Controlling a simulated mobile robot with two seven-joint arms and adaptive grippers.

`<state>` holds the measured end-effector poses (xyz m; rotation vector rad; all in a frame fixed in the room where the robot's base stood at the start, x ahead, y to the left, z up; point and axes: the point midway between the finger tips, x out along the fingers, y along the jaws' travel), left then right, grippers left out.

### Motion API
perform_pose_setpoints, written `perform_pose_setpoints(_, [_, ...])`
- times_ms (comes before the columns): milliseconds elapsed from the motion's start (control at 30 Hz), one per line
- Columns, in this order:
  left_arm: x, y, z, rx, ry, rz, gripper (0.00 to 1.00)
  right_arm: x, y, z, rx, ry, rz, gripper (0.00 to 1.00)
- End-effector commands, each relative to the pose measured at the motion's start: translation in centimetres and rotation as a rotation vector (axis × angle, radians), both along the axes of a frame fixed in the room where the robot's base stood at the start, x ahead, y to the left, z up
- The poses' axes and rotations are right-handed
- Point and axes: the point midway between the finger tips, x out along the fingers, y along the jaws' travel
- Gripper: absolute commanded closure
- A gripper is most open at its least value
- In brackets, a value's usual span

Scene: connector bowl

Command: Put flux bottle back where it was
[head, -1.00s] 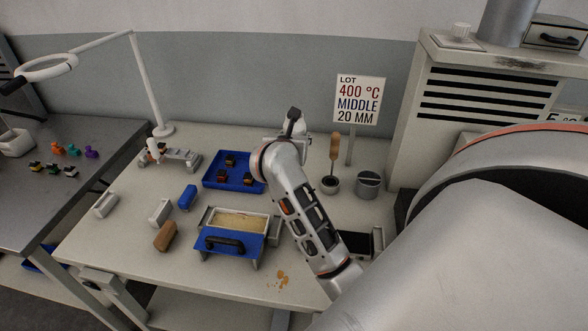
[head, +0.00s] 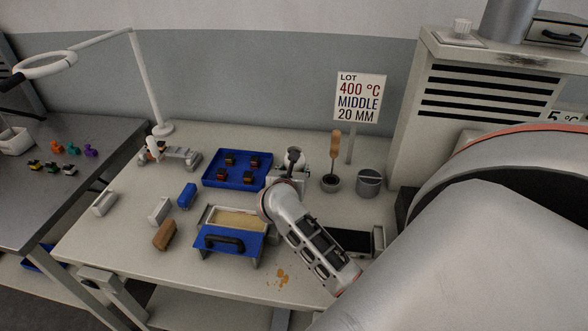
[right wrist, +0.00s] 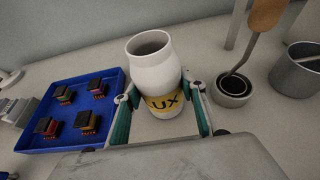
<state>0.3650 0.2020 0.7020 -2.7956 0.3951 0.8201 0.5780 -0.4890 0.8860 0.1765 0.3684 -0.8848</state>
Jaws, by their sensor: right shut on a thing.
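The flux bottle (right wrist: 153,72) is a white, open-mouthed bottle with a yellow label reading "UX", seen in the right wrist view. My right gripper (right wrist: 160,106) is shut on it, one green-padded finger on each side of its lower part. The bottle looks upright. In the head view, my right gripper (head: 290,172) is between the blue tray and the small cup with a wooden-handled tool, and the bottle is partly hidden. My left gripper is not in view.
The blue tray (head: 210,183) with several small components is left of the bottle. The cup (head: 330,184) and a grey metal pot (head: 369,184) are on the right. A solder bath (head: 232,243) with a blue front stands nearer. A sign (head: 359,98) stands behind.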

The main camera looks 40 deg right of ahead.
Motion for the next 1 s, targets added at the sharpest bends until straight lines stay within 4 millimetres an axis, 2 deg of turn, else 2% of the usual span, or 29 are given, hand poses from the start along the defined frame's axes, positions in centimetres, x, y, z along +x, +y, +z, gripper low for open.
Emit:
perform_pose_setpoints(300, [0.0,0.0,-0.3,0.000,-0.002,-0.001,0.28,0.0,0.0,-0.3,-0.001,-0.002,0.001,0.89])
perform_pose_setpoints(333, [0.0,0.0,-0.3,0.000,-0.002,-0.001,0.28,0.0,0.0,-0.4,-0.001,-0.001,0.000,0.57])
perform_pose_setpoints(400, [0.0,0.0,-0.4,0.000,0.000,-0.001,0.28,0.0,0.0,-0.3,0.000,0.000,0.000,0.43])
perform_pose_setpoints(833, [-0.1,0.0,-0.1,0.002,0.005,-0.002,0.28,0.0,0.0,0.2,0.000,0.000,0.000,0.43])
perform_pose_setpoints(1000, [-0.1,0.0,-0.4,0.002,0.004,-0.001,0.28,-1.4,1.9,0.9,0.004,-0.002,0.002,0.43])
